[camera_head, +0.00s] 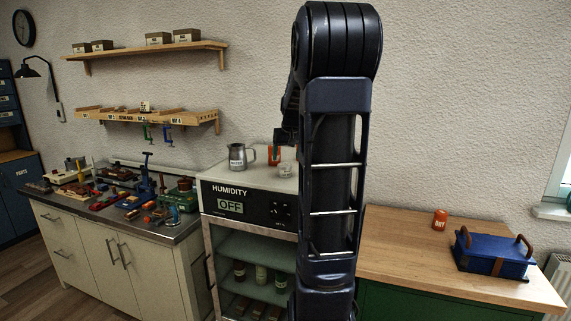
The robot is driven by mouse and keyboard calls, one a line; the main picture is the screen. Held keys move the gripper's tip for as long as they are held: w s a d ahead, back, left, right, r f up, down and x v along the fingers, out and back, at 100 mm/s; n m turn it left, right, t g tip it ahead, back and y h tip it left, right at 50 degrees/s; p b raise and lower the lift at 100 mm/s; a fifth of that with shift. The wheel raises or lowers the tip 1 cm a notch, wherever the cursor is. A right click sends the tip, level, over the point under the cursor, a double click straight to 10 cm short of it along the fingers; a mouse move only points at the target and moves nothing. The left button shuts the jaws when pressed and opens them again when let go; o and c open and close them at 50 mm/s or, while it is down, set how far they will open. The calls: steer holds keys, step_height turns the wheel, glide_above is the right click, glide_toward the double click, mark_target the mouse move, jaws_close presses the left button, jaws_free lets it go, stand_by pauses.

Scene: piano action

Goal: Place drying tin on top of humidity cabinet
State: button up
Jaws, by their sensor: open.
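The humidity cabinet (228,186) stands in the middle, with a "HUMIDITY" panel reading "OFF" and shelves of bottles below. On its top are a metal jug (238,157), an orange container (274,155) and a small pale, clear-looking item (287,169) partly behind my arm. A small orange container (440,219) stands on the wooden worktop at right. I cannot tell which of these is the drying tin. My gripper (285,139) is above the cabinet top near the orange container, open and partly hidden by my arm. It shows no held object.
A blue toolbox (495,254) with brown handles sits on the wooden worktop (400,240), which has free room. The left bench (190,229) is crowded with tools. A wall shelf (145,49) and a rack (205,117) hang above it. My arm hides the cabinet's right side.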

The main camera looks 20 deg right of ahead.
steer(key=s+a+r+n, duration=0.1)
steer(key=s+a+r, duration=0.1)
steer(key=s+a, duration=1.15)
steer(key=s+a+f, duration=0.1)
steer(key=s+f, duration=0.2)
steer(key=s, duration=0.4)
steer(key=s+a+f, duration=0.2)
steer(key=s+f, duration=0.1)
steer(key=s, duration=0.5)
steer(key=shift+a+n+y, duration=0.3)
steer(key=shift+n+y, duration=0.1)
steer(key=shift+f, duration=0.1)
